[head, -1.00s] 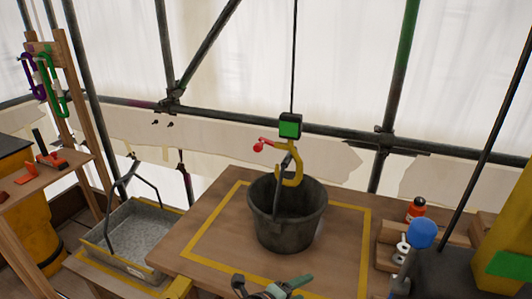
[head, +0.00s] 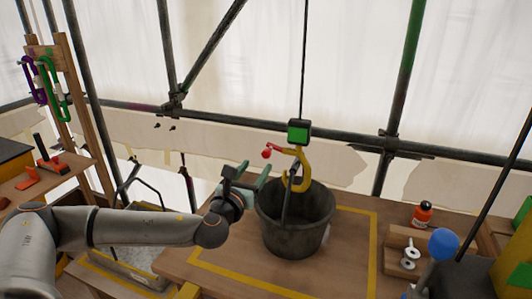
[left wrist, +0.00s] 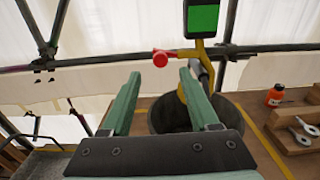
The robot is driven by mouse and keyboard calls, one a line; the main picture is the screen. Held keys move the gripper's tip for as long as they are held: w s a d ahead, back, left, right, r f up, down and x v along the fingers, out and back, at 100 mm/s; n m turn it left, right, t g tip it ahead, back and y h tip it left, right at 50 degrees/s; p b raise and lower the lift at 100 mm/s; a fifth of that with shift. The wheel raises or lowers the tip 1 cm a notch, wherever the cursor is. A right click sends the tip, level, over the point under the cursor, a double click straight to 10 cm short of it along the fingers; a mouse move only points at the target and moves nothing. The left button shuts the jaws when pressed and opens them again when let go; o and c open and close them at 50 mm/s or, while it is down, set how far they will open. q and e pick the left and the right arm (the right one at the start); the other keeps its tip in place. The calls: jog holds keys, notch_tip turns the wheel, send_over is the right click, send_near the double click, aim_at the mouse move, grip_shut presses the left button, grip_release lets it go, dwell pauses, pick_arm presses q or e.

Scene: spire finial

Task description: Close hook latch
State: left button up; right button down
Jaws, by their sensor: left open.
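A yellow hook (head: 297,179) hangs from a green and black block (head: 299,131) on a dark line. Its red latch (head: 270,151) with a round knob sticks out to the left, away from the hook tip, so the hook mouth looks open. The bucket handle passes by the hook above the dark bucket (head: 296,240). My left gripper (head: 251,176) is open and empty, just left of the hook and a little below the red latch. In the left wrist view the red knob (left wrist: 160,59) shows beyond and between the green fingers (left wrist: 157,95). My right gripper is not in view.
The bucket stands on a wooden table (head: 345,275) inside a yellow outline. A red bottle (head: 422,214) and a wooden block with metal parts (head: 402,249) stand on the right. A blue ball on a stick (head: 443,243) is at front right. Scaffold poles cross behind.

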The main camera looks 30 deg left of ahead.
aim_at(265, 155)
pick_arm(q)
jog(key=p+x, duration=0.1)
jog(key=x, duration=0.7)
jog(key=shift+w, duration=0.1)
jog(key=shift+c, duration=0.3)
grip_shut()
